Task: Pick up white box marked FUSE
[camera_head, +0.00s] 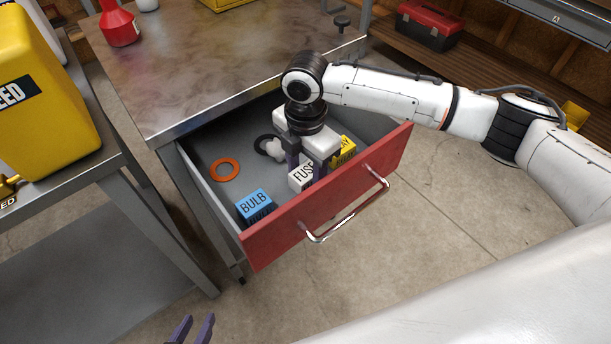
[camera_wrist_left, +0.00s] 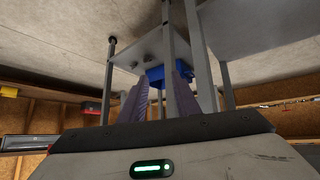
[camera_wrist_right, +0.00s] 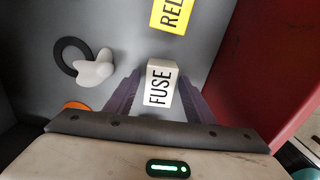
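The white box marked FUSE (camera_head: 301,178) sits in the open red-fronted drawer (camera_head: 330,198). In the right wrist view the FUSE box (camera_wrist_right: 160,86) lies between the two fingers of my right gripper (camera_wrist_right: 160,78). A narrow gap shows on each side, so the fingers look open around it. In the head view my right gripper (camera_head: 306,168) points down into the drawer and hides part of the box. My left gripper (camera_head: 193,328) is open and empty at the bottom edge of the head view, away from the drawer.
The drawer also holds a blue BULB box (camera_head: 254,204), a yellow box (camera_head: 345,150), an orange ring (camera_head: 224,169), a dark ring (camera_wrist_right: 70,57) and a white piece (camera_wrist_right: 94,69). The drawer's walls and red front stand close around my right gripper. A metal workbench (camera_head: 190,75) is above.

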